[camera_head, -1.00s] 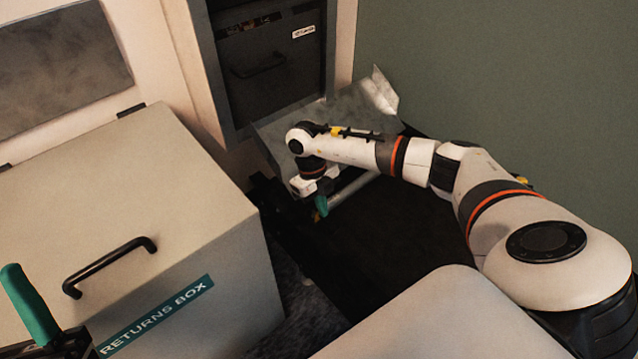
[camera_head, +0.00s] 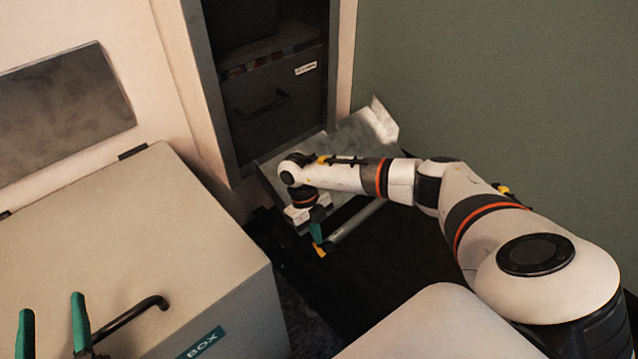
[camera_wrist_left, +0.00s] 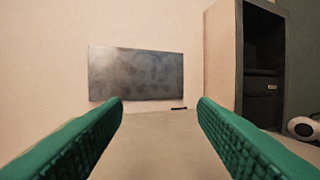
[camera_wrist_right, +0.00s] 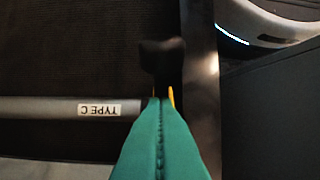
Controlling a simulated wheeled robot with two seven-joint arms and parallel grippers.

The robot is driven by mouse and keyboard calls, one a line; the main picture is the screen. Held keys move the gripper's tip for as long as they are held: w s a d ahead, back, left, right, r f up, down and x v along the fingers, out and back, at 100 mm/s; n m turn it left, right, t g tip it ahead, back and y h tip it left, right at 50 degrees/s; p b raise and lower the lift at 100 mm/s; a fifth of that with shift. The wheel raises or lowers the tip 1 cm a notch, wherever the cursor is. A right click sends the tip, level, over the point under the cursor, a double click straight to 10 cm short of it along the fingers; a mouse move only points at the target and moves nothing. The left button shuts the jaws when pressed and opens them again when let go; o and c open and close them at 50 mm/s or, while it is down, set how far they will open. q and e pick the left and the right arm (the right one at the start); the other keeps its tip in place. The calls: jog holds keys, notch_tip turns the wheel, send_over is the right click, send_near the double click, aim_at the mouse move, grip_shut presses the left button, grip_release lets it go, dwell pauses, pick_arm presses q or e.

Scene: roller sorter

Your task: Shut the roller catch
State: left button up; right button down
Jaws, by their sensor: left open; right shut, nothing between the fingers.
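A grey roller (camera_head: 356,220) with a white "TYPE C" label lies in front of the slanted metal chute; the roller also shows in the right wrist view (camera_wrist_right: 55,109). A black catch-like part (camera_wrist_right: 162,60) sits just beyond the roller's end, with yellow beside it; I cannot tell whether it is open or shut. Yellow also shows at my right fingertips in the head view. My right gripper (camera_head: 317,234) is shut and empty, its green tips (camera_wrist_right: 160,100) at the roller's end, hiding part of it. My left gripper (camera_head: 52,303) is open and empty, over the returns box.
The pale returns box (camera_head: 130,225) with a black handle (camera_head: 135,315) fills the left. A dark cabinet (camera_head: 270,100) with a labelled drawer stands behind the metal chute (camera_head: 345,150). A green wall (camera_head: 490,80) closes the right side. Dark flooring lies below the roller.

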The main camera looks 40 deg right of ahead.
pick_arm(q)
jog(key=shift+r+t, duration=0.25)
jog(key=shift+t, duration=0.05)
pick_arm(e)
jog(key=shift+w+f, duration=0.4)
jog(key=shift+w, duration=0.05)
pick_arm(q)
jog(key=shift+d+r+t, duration=0.1)
jog(key=shift+r+t, duration=0.3)
jog(key=shift+r, duration=0.1)
pick_arm(e)
jog(key=shift+w+a+f, duration=0.1)
jog(key=shift+w+f, duration=0.2)
jog(key=shift+w, duration=0.1)
pick_arm(q)
jog(key=shift+s+r+t+h+b, duration=0.15)
jog(key=shift+r+t+h+b, duration=0.2)
jog(key=shift+r, duration=0.2)
jog(key=shift+s+r+t+h+b, duration=0.15)
jog(key=shift+r+t+h, duration=0.1)
jog(key=shift+r+t, duration=0.25)
pick_arm(e)
jog(key=shift+w+f, duration=0.45)
jog(key=shift+f, duration=0.05)
pick_arm(q)
jog(key=shift+d+r, duration=0.1)
pick_arm(e)
jog(key=shift+r, duration=0.1)
